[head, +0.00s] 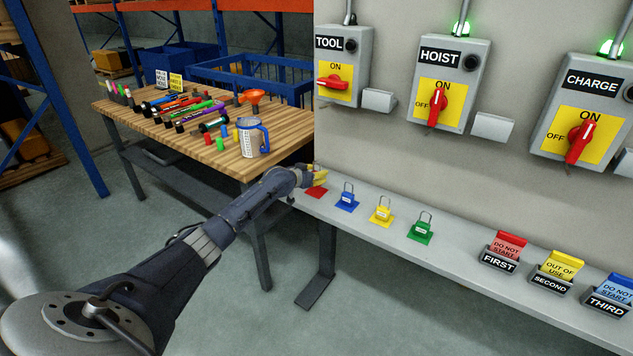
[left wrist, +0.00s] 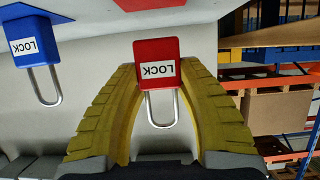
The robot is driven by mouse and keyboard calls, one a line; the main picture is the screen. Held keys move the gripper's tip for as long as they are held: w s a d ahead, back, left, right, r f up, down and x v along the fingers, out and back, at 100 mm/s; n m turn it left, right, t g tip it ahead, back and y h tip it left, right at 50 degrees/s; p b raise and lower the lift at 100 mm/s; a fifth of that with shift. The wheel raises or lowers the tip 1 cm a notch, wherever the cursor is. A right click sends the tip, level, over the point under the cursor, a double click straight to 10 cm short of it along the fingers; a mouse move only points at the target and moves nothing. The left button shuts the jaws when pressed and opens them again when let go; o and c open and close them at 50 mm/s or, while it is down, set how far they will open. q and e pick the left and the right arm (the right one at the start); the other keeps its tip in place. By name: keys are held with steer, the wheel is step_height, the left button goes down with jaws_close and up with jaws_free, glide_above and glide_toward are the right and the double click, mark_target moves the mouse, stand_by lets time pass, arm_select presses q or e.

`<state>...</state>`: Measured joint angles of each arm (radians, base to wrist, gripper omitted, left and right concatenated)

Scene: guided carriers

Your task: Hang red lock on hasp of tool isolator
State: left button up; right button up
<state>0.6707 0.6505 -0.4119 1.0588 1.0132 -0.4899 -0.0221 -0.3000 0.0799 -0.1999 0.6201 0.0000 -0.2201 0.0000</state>
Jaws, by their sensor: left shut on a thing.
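The red lock (left wrist: 156,66) with a white LOCK label is between the yellow fingers of my left gripper (left wrist: 150,80), which is shut on it; its shackle points toward the gripper's palm. In the head view my left gripper (head: 316,175) is at the shelf's left end, above the red square (head: 315,191), and hides the lock. My right gripper is not in view.
Blue (head: 347,197), yellow (head: 382,210) and green (head: 420,228) locks stand on the shelf (head: 455,238) to the right. Tag holders are farther right. A wooden workbench (head: 215,150) with a mug (head: 252,138) and markers stands behind my left arm. The hoist (head: 450,80) and charge (head: 588,115) isolators share the wall.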

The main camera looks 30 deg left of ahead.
arm_select(q)
step_height(320, 180, up, 16)
stand_by(0.4)
stand_by(0.5)
steer(key=s+d+r, duration=0.2)
steer(key=s+r, duration=0.5)
steer(key=s, duration=0.2)
steer(key=w+f, duration=0.1)
steer(key=w, duration=0.9)
stand_by(1.2)
steer(key=shift+w+f, duration=0.1)
stand_by(0.5)
